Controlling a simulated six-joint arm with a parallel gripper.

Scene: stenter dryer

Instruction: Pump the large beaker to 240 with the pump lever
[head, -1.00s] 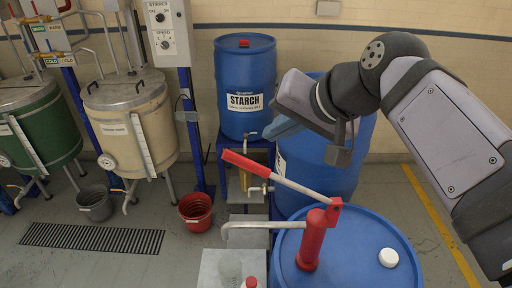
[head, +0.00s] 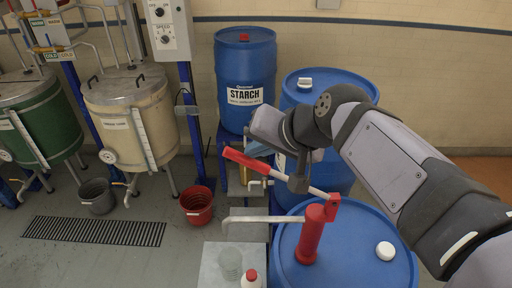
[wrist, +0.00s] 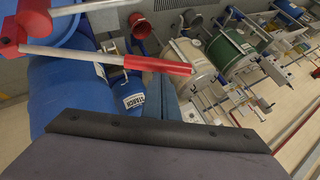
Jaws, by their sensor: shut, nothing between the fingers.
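The pump lever, with a red grip (head: 246,160) and a pale rod, slopes from upper left down to the red hand pump (head: 312,235) on a blue drum (head: 345,250). The lever also crosses the wrist view (wrist: 158,65). The pump's grey spout (head: 265,219) points left. A clear beaker (head: 229,262) stands on a pale platform near the spout's end; its level is unreadable. My gripper (head: 258,150) is shut and empty, close to the lever's grip. In the wrist view its bluish fingers (wrist: 163,100) are beside the grip; contact cannot be told.
A white bottle with a red cap (head: 251,280) stands right of the beaker. A white cap (head: 385,250) lies on the drum. A STARCH drum (head: 245,75) and another blue drum (head: 335,100) stand behind. Red (head: 197,205) and grey (head: 96,195) buckets stand left.

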